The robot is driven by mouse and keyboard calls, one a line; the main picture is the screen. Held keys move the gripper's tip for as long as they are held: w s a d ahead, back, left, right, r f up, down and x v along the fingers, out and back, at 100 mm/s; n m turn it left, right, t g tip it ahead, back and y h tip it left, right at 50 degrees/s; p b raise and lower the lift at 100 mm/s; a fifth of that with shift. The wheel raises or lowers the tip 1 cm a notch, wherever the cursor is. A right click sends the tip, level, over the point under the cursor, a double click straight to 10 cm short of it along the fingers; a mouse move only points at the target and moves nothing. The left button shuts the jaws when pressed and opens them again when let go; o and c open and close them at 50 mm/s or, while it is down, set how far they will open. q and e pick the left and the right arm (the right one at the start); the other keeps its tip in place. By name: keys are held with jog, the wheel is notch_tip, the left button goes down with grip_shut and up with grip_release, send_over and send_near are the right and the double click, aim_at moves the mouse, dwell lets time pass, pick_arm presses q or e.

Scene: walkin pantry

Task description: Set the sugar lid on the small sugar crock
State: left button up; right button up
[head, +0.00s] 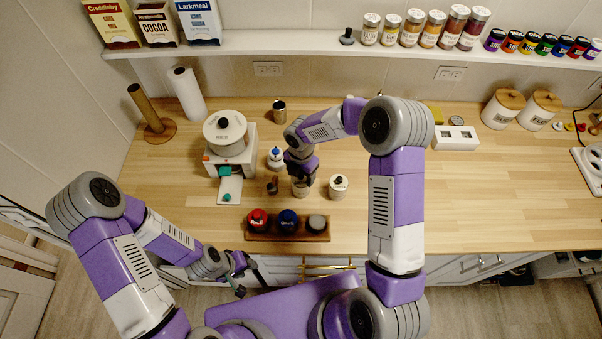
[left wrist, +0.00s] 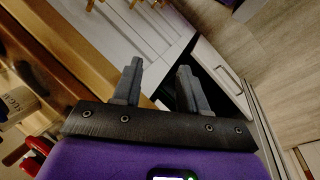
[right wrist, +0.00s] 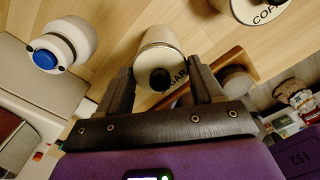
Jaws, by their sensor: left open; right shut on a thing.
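The small sugar crock (head: 300,188) is cream and stands on the counter directly under my right gripper (head: 301,173), which hides its top. The right wrist view shows the pale crock (right wrist: 157,45) with part of its "SUGAR" lettering between the fingers. My right gripper (right wrist: 163,75) is shut on the sugar lid; its black knob (right wrist: 160,80) shows between the fingers. I cannot tell whether the lid touches the crock's rim. My left gripper (head: 244,276) is open and empty below the counter's front edge; it also shows in the left wrist view (left wrist: 163,80).
A crock (head: 338,186) with a black knob, labelled coffee, stands just right. A white jar (head: 276,157) with a blue top is behind left. A wooden tray (head: 262,237) with three round-topped items lies in front. A white machine (head: 232,152) stands left. The counter's right is mostly clear.

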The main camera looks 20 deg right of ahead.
jog(key=shift+f, duration=0.35)
jog(key=o, duration=1.1)
jog(key=shift+o, duration=0.3)
jog(key=shift+r, duration=0.15)
jog(key=shift+r+p, duration=2.4)
jog(key=shift+r, duration=1.05)
jog(key=shift+s+f, duration=0.1)
